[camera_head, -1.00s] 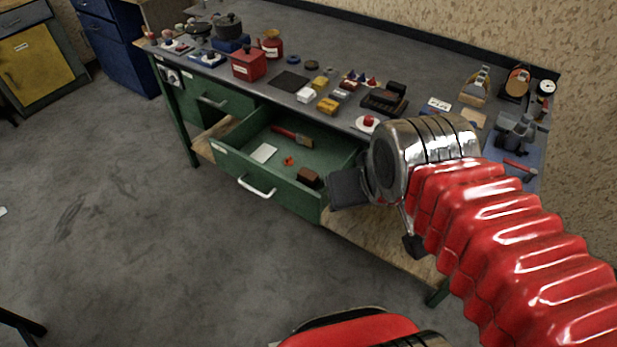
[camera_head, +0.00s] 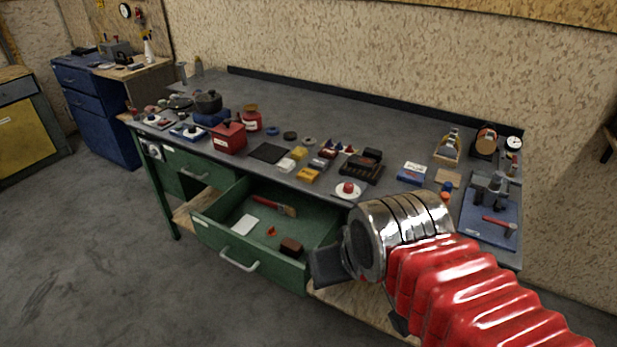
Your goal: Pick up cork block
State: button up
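A small brown block (camera_head: 291,246) lies in the front right part of the open green drawer (camera_head: 240,243); it may be the cork block, but I cannot be sure. A flat tan square piece (camera_head: 448,178) on the bench top also looks cork-like. My gripper (camera_head: 364,294) is just right of the drawer's front right corner, in front of the bench. Its two dark fingers are spread apart and nothing shows between them. It touches neither piece.
The drawer also holds a brush (camera_head: 275,205), a white card (camera_head: 244,224) and a small red item (camera_head: 270,231). The grey bench top (camera_head: 330,118) carries many small things, including a red box (camera_head: 229,137) and a blue tray (camera_head: 490,225). The floor at left is clear.

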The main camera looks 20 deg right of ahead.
aim_at(291, 248)
jog(key=z, duration=0.05)
jog(key=k, duration=0.65)
jog(key=u, duration=0.35)
jog(key=i, duration=0.55)
jog(key=u, duration=0.55)
jog(key=i, duration=1.25)
jog(key=z, duration=0.15)
